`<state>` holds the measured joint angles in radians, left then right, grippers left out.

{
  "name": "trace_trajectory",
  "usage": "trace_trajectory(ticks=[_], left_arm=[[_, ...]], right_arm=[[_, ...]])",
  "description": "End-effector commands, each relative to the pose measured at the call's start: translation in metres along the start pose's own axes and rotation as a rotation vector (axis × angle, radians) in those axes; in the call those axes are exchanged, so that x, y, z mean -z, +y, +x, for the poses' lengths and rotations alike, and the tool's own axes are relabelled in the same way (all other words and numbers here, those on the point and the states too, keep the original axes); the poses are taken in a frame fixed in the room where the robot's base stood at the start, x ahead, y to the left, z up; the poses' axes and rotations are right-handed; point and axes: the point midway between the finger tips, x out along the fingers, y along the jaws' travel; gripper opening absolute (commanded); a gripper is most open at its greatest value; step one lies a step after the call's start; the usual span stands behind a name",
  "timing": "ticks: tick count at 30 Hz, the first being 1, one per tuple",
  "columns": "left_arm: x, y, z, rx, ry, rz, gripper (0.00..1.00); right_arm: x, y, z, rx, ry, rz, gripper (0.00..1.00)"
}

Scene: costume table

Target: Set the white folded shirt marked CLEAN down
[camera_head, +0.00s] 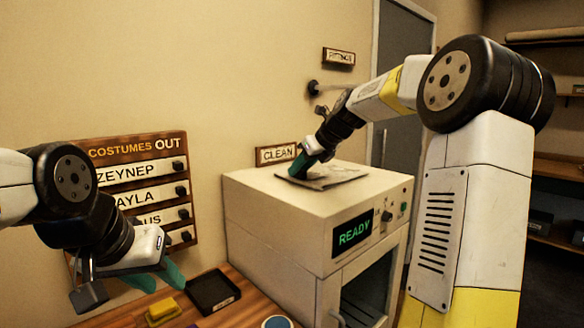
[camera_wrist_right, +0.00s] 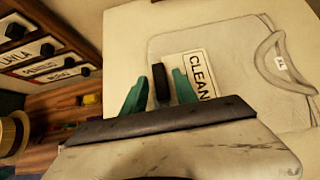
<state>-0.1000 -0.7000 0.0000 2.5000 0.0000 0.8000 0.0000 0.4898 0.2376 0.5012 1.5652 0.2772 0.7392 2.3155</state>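The white folded shirt marked CLEAN (camera_wrist_right: 235,75) lies flat on top of the cream machine (camera_head: 290,205). Its CLEAN label and collar show in the right wrist view; in the head view it is a greyish flat shape (camera_head: 335,176). My right gripper (camera_head: 297,168) is low at the shirt's left edge. Its green fingers stand apart on either side of a small dark upright tab (camera_wrist_right: 160,85) by that edge, with narrow gaps showing. My left gripper (camera_head: 158,279) is open and empty, away from the shirt, in front of the COSTUMES OUT board (camera_head: 130,152).
The machine's display reads READY (camera_head: 353,233). A CLEAN sign (camera_head: 277,154) is on the wall behind it. A black tray (camera_head: 212,291), a yellow block (camera_head: 163,310) and a round blue-topped item (camera_head: 277,322) are on the wooden table (camera_head: 245,296).

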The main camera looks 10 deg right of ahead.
Motion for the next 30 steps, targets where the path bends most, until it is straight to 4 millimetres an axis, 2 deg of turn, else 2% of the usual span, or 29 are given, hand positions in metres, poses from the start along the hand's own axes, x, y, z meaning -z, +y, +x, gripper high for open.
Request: trace_trajectory(ticks=[10, 13, 17, 24, 30], left_arm=[[0.000, 0.000, 0.000, 0.000, 0.000, 0.000, 0.36], [0.000, 0.000, 0.000, 0.000, 0.000, 0.000, 0.36], [0.000, 0.000, 0.000, 0.000, 0.000, 0.000, 0.36], [0.000, 0.000, 0.000, 0.000, 0.000, 0.000, 0.36], [0.000, 0.000, 0.000, 0.000, 0.000, 0.000, 0.36]], right_arm=[[-0.001, 0.000, -0.001, 0.001, -0.001, 0.001, 0.39], [-0.002, -0.001, -0.009, 0.003, -0.001, 0.000, 0.39], [-0.002, -0.001, -0.032, 0.006, -0.001, 0.002, 0.39], [-0.002, -0.001, -0.084, 0.006, -0.002, 0.000, 0.39], [-0.001, -0.001, -0.113, 0.002, 0.000, 0.001, 0.39]])
